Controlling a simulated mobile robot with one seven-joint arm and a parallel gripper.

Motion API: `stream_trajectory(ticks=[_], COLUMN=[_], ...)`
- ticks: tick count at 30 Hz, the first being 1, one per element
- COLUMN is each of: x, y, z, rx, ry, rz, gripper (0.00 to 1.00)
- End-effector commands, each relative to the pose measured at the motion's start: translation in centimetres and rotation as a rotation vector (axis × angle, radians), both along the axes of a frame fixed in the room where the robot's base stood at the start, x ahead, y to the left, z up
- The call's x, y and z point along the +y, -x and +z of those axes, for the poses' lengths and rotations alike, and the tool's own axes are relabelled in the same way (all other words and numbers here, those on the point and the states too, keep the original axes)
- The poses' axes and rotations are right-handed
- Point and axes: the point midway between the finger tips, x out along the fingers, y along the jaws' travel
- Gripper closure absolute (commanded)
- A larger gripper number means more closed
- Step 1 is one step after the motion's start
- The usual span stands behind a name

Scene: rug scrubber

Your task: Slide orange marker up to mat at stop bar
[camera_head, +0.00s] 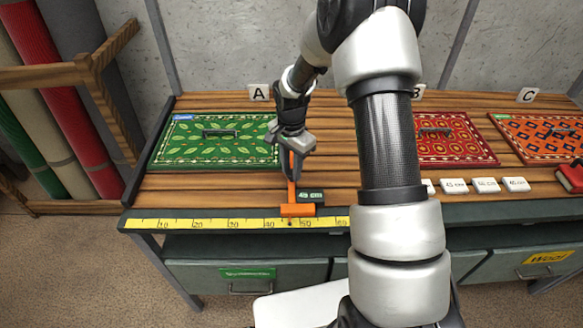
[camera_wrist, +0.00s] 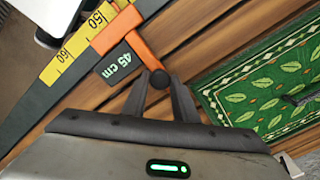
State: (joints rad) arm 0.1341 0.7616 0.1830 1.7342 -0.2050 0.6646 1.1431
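The orange marker (camera_head: 297,210) sits across the yellow ruler at the table's front edge; its dark tag reads 45 cm in the wrist view (camera_wrist: 119,61). The green leaf-patterned mat (camera_head: 200,150) lies at the left by sign A, its left side close to a dark bar (camera_head: 146,160) along the table's left edge. The marker's orange arm stands just right of the mat's right edge, with a small gap. My gripper (camera_head: 291,155) is over that arm.
Yellow ruler (camera_head: 190,224) runs along the front edge. A red mat (camera_head: 455,140) and an orange-blue mat (camera_head: 545,138) lie to the right. Several white length tags (camera_head: 485,185) lie at the front right. My arm hides part of the table's middle.

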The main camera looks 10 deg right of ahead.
Motion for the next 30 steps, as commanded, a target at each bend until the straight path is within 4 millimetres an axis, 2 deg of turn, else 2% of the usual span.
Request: stream_trajectory(ticks=[1,2,3,11,18,19,21,30], x=[0.0,0.0,0.0,1.4,1.3,1.3,1.3,1.3], y=[0.0,0.0,0.0,-0.3,-0.3,-0.3,-0.3,-0.3], z=[0.0,0.0,0.0,-0.2,0.1,0.1,0.1,0.1], rx=[0.0,0.0,0.0,-0.003,-0.001,-0.001,-0.001,-0.001], ry=[0.0,0.0,0.0,0.001,0.0,0.0,0.0,-0.001], rz=[0.0,0.0,0.0,0.003,0.001,0.001,0.0,0.0], gripper=[0.84,0.89,0.9,0.9,0.9,0.69,0.57,0.55])
